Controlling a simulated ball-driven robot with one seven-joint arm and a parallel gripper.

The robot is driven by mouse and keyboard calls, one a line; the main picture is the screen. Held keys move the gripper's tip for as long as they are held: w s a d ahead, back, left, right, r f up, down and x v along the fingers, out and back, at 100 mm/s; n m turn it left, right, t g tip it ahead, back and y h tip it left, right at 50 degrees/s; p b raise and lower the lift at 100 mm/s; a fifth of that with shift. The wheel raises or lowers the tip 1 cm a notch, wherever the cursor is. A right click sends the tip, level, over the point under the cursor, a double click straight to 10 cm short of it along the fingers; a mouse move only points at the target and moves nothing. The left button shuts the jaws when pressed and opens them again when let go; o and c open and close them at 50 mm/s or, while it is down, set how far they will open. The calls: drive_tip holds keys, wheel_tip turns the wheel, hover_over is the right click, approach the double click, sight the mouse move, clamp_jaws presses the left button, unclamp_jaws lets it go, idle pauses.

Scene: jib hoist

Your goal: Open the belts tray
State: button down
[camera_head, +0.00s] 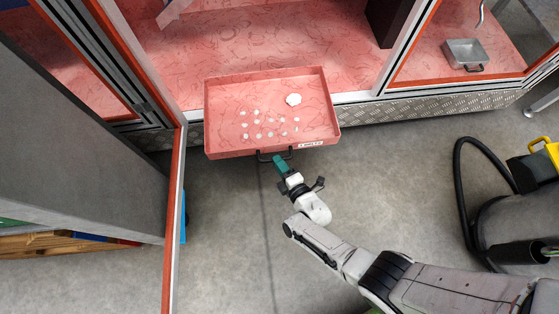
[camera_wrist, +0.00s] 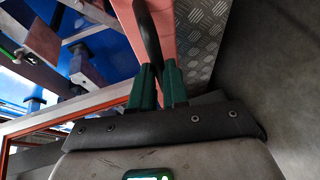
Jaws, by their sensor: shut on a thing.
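The pink belts tray (camera_head: 235,152) stands pulled out from the cabinet front in the head view. Its front wall carries a small white label (camera_head: 311,144) that appears to read "BELTS". A black bar handle (camera_head: 264,157) sits on the front wall; it also shows as a dark bar in the wrist view (camera_wrist: 148,35). My gripper (camera_head: 281,160) is at this handle, and its green fingers (camera_wrist: 160,78) are shut on it in the wrist view.
An orange-edged glass door (camera_head: 174,225) stands open at the left, near a grey panel. A black hose (camera_head: 458,170) and machine lie at the right. The floor before the tray is clear.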

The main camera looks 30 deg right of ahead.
drive_tip(key=c, duration=1.1)
unclamp_jaws()
drive_tip(key=s+p, duration=0.1)
drive_tip(key=s, duration=0.2)
drive_tip(key=s+r+p, duration=0.1)
drive_tip(key=s+p, duration=0.1)
drive_tip(key=s, duration=0.2)
drive_tip(key=s+d+r+p, duration=0.1)
drive_tip(key=s+p, duration=0.1)
drive_tip(key=s, duration=0.1)
drive_tip(key=shift+s, duration=0.3)
drive_tip(key=shift+w, duration=0.1)
